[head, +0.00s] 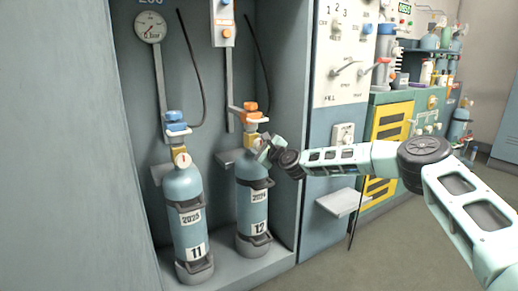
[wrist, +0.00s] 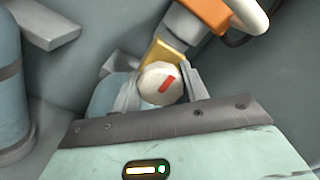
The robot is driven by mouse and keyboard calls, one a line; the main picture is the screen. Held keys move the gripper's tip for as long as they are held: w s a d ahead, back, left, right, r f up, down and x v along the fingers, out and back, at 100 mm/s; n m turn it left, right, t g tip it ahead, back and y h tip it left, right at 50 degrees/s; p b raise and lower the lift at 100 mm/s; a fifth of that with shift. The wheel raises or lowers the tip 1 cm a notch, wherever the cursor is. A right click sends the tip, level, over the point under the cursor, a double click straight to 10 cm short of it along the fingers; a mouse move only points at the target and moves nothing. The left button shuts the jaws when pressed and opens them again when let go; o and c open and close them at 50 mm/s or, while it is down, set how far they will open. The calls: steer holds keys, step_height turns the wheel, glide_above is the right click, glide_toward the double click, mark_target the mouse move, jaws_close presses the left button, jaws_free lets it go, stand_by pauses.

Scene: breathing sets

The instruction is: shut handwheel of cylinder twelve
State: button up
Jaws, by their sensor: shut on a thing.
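Cylinder twelve (head: 252,198) is a blue bottle labelled 12, upright in the right half of the open cabinet. An orange part (head: 249,107) sits above its valve and also shows in the wrist view (wrist: 205,14). The handwheel (wrist: 158,83) is a pale round knob with a red mark, in front of a brass valve body (wrist: 166,52). My gripper (head: 266,150) reaches in from the right at the valve of cylinder twelve. In the wrist view its two fingers stand on either side of the handwheel and are shut on it. In the head view my gripper hides the handwheel.
Cylinder eleven (head: 184,205) stands to the left with its own pale handwheel (head: 182,160) and a blue part on top. A gauge (head: 150,27) hangs above it. A small grey shelf (head: 343,202) juts out right of the cabinet, below my arm.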

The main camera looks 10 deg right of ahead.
steer(key=shift+m, duration=0.3)
steer(key=o, duration=1)
steer(key=p+v, duration=0.4)
steer(key=v, duration=1.3)
steer(key=shift+s+p, duration=0.25)
steer(key=shift+p, duration=0.05)
